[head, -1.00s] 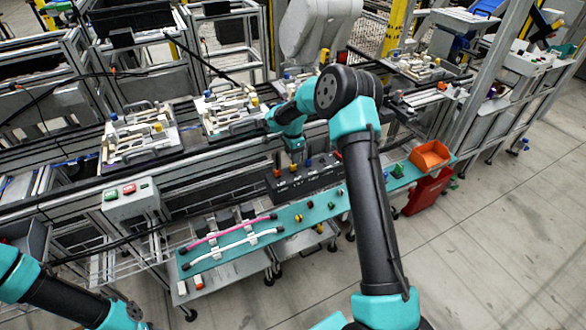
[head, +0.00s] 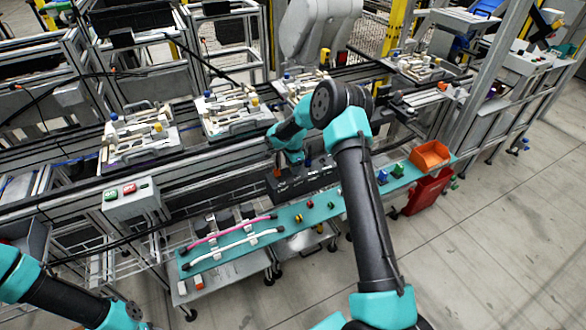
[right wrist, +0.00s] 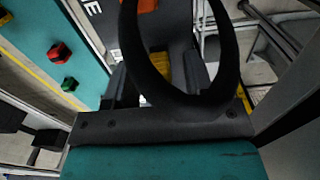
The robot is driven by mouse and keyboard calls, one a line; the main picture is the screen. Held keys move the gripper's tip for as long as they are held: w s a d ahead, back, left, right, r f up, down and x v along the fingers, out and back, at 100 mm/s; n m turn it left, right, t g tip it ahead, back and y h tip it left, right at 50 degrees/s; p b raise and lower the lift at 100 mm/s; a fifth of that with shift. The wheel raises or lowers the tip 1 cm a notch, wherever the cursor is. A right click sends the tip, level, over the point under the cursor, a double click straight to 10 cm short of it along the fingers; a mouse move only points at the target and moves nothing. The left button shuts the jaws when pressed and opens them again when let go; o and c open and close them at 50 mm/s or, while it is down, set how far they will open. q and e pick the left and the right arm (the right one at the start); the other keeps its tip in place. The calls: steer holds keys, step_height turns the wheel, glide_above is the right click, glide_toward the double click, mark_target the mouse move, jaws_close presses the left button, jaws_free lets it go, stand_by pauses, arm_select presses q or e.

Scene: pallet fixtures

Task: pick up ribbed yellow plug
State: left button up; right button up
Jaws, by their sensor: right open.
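The ribbed yellow plug (right wrist: 160,66) shows in the right wrist view as a yellow ridged patch between the two dark fingers of my right gripper (right wrist: 157,76). A dark loop crosses in front and hides part of it. In the head view my right gripper (head: 294,160) is over the black block (head: 315,177) on the bench front, and the plug is hidden behind it. The right gripper is open, with a finger on each side of the plug; I cannot tell whether they touch it. My left arm is at the lower left; its gripper is out of view.
A red plug (head: 277,172) and a blue plug (head: 308,162) stand on the black block either side of the gripper. The teal shelf (head: 345,190) in front holds small coloured parts, two hoses and an orange bin (head: 430,155). White pallet fixtures (head: 235,113) stand behind.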

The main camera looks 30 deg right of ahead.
steer(key=shift+f, duration=0.1)
stand_by(0.4)
jaws_close()
stand_by(0.3)
